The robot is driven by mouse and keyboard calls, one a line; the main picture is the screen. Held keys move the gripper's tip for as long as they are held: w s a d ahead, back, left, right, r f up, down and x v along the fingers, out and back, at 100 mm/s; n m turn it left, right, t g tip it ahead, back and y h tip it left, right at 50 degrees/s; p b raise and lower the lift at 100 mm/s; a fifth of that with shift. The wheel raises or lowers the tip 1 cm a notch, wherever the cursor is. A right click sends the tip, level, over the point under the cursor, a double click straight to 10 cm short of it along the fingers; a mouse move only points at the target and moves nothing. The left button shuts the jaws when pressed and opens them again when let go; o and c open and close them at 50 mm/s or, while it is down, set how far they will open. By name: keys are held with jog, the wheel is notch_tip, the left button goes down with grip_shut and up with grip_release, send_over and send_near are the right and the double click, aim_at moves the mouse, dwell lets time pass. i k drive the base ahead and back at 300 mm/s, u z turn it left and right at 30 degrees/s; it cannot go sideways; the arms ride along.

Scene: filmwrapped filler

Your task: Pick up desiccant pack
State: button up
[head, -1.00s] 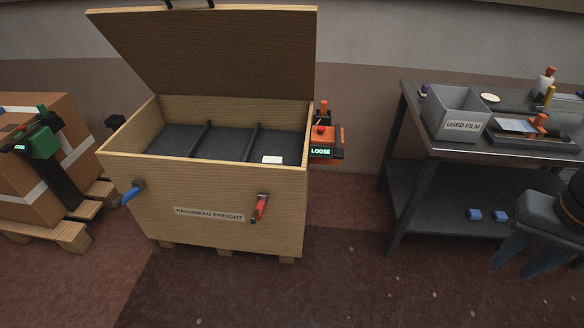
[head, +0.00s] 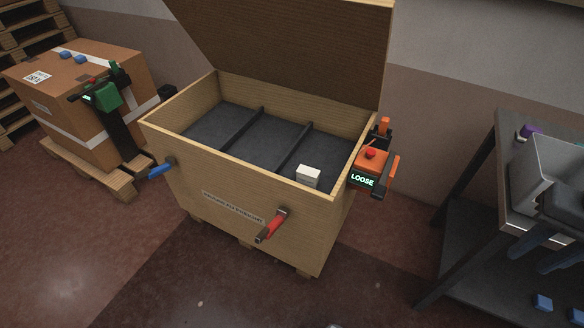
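A small white block (head: 308,175), which looks like the desiccant pack, lies in the right-hand compartment of the open wooden crate (head: 190,172), near its front right corner. Faint marks show on its side; I cannot read them. My gripper (head: 536,258) is at the right edge of the head view, partly cut off, in front of the metal table. Its two bluish fingers are apart with nothing visible between them. It is well to the right of the crate and clear of the white block.
The crate's lid (head: 290,45) stands raised behind it. Dark dividers split its inside. A red latch (head: 271,225), a blue latch (head: 161,169) and an orange device (head: 371,162) reading LOOSE stick out. A wrapped carton (head: 60,95) stands left. Floor between crate and table is clear.

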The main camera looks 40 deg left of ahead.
aim_at(309, 177)
jog(key=u, duration=1)
jog(key=i, duration=0.95)
jog(key=u, duration=1.15)
